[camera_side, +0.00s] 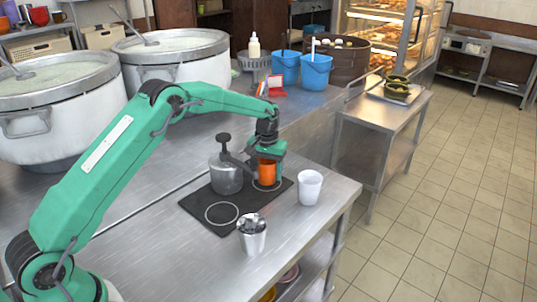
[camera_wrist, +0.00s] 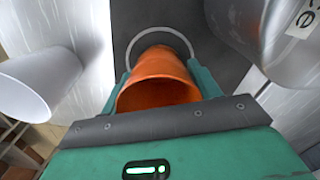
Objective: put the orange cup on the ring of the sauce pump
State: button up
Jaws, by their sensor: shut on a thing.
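My gripper (camera_wrist: 160,82) is shut on the orange cup (camera_side: 266,173), which stands roughly upright between the jaws, its open mouth facing the wrist camera (camera_wrist: 160,95). The cup's base is at a pale ring (camera_side: 279,186) on the dark mat; part of that ring shows beyond the cup in the wrist view (camera_wrist: 133,42). I cannot tell whether the base touches the mat. The sauce pump (camera_side: 227,178) is a grey metal pot with a dark pump head, just left of the cup, its spout pointing towards it. In the wrist view, a labelled metal vessel (camera_wrist: 275,40) is at right.
The dark mat (camera_side: 250,208) has another, empty ring (camera_side: 222,213) in front of the pump. Large stockpots (camera_side: 172,62) stand behind. The counter's right edge is near the white cup.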

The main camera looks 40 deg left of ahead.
jog(key=shift+f, duration=0.2)
jog(key=o, duration=1)
notch_tip(320, 180, up, 12)
jog(key=shift+r, duration=0.15)
dwell(0.8)
